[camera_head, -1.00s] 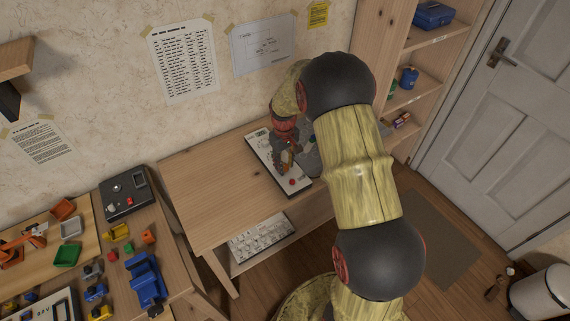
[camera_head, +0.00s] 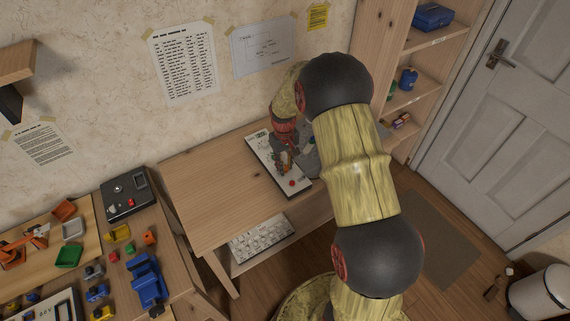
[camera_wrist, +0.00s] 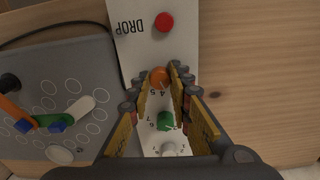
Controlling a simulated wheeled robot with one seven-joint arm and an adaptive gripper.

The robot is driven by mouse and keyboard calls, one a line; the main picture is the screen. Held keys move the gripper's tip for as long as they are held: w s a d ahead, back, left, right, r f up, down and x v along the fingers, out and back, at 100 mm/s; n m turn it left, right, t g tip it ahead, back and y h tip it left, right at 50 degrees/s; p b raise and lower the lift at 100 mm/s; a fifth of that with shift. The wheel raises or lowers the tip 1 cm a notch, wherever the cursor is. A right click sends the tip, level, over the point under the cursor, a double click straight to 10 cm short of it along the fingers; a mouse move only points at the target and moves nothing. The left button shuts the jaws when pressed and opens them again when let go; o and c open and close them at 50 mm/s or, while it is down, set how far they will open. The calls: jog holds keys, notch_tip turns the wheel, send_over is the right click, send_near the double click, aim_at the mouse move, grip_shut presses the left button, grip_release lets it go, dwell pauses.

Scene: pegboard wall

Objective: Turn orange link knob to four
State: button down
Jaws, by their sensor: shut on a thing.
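The orange knob (camera_wrist: 159,77) sits on a white control panel (camera_wrist: 128,50), which also shows on the table in the head view (camera_head: 262,150). My gripper (camera_wrist: 158,87) points down over the panel, its fingers either side of the orange knob and shut on it. The knob's pointer direction cannot be made out. In the head view my gripper (camera_head: 284,165) largely hides the knobs.
A red button (camera_wrist: 163,21) by the printed word DROP is at the panel's end. A grey board (camera_wrist: 50,90) with an orange, green and white linkage lies left of the panel. Bare wooden table (camera_wrist: 250,80) is to the right. A cable runs behind the grey board.

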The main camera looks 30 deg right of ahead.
jog(key=shift+m+p, duration=1.1)
jog(key=shift+m, duration=1)
jog(key=c, duration=1.6)
grip_release()
notch_tip(320, 180, up, 12)
jog(key=shift+w+a, duration=0.1)
jog(key=shift+a, duration=0.05)
